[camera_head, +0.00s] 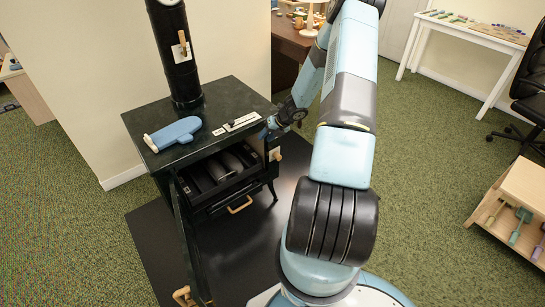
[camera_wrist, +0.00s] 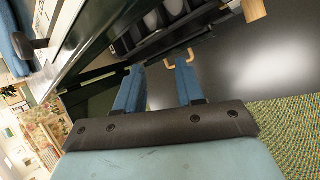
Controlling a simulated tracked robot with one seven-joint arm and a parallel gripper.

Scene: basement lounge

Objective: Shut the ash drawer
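The dark stove (camera_head: 225,100) stands on a black floor plate, its front door (camera_head: 190,245) swung open to the left. Low in its front is the ash drawer (camera_head: 222,204), with a pale wooden loop handle (camera_head: 240,204). The drawer front seems to stand forward of the stove body; how far I cannot tell. My gripper (camera_head: 270,130) is by the stove's upper right front corner, partly hidden by my arm. In the wrist view, its two blue fingers (camera_wrist: 160,66) are apart with nothing between them. The handle (camera_wrist: 183,57) shows just beyond the right fingertip; touching is unclear.
A blue mitt (camera_head: 173,133) and a small plate-like piece (camera_head: 237,122) lie on the stove top, beside the black flue pipe (camera_head: 178,50). A wooden knob (camera_head: 275,154) is at the stove's right front. Green carpet (camera_head: 425,175) is clear to the right, before a wooden shelf (camera_head: 515,210).

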